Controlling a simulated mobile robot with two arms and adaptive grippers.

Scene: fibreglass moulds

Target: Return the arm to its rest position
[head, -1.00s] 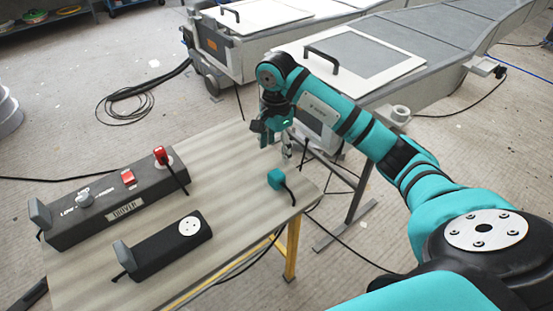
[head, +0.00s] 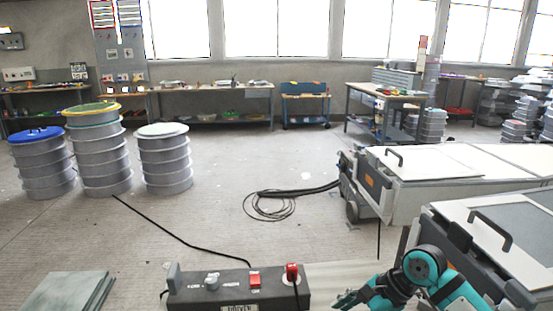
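My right arm, teal and black, shows in the lower right of the head view, with its wrist bent at a round joint. My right gripper (head: 352,299) points left and down at the bottom edge, over the table (head: 338,273). Its fingers are dark and small here, so I cannot tell whether they are open or shut, or whether they hold anything. My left arm and gripper are not in view.
A dark control box (head: 222,287) with a red switch (head: 255,280) and a red plug (head: 292,272) stands left of my gripper. Grey moulds with a black-handled lid (head: 489,228) stand close on the right.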

